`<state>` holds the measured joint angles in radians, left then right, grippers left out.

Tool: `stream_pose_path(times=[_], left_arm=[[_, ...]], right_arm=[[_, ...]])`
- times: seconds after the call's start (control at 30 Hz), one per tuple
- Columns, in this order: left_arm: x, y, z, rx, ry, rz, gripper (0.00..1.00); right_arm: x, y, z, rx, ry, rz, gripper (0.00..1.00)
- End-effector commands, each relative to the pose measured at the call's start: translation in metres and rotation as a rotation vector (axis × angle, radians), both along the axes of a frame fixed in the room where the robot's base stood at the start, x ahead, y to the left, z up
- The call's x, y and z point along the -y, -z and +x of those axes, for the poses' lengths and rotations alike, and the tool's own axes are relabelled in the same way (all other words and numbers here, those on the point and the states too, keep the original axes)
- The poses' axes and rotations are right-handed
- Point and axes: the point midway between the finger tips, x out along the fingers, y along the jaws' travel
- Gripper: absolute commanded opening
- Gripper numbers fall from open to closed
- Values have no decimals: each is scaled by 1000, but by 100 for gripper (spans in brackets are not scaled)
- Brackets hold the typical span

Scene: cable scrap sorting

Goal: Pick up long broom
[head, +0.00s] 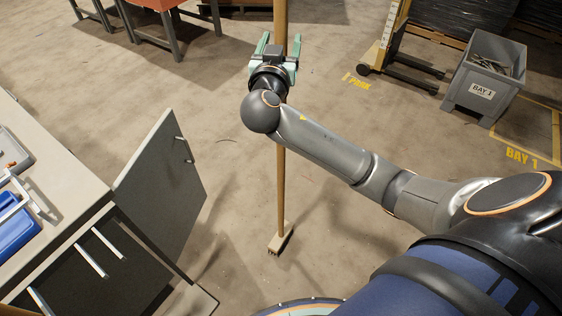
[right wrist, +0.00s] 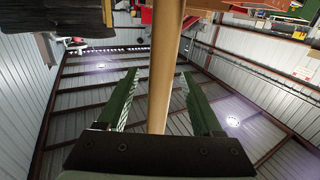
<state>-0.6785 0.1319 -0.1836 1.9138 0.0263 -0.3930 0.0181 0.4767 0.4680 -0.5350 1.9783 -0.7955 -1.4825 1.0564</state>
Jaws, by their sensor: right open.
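The long broom has a tan wooden handle (head: 281,195) that stands nearly upright in the head view. Its small brush head (head: 280,238) is on the concrete floor, and its top runs out of the picture. My right gripper (head: 279,45) is open at the upper part of the handle, with green fingers on either side of it. In the right wrist view the handle (right wrist: 165,65) passes between the two open fingers (right wrist: 160,95). I cannot tell whether either finger touches it. My wrist hides part of the handle in the head view. My left gripper is not in view.
A workbench (head: 60,185) with an open grey cabinet door (head: 163,185) stands at the left. A grey bin marked BAY 1 (head: 484,80) and a yellow-posted lift (head: 390,40) are at the upper right. An orange table (head: 160,5) is at the back. Floor around the broom is mostly clear.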

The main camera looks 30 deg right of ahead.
Motion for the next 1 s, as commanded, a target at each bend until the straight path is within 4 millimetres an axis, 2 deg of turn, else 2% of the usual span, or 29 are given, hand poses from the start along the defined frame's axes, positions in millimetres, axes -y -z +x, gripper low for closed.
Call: stream_pose_path(times=[0.27,0.87,1.0], left_arm=[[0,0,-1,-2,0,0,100],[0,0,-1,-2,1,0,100],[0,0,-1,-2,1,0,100]], right_arm=[[3,0,4,1,-1,1,67],[3,1,3,0,-1,0,2],[3,1,3,-1,-1,1,0]])
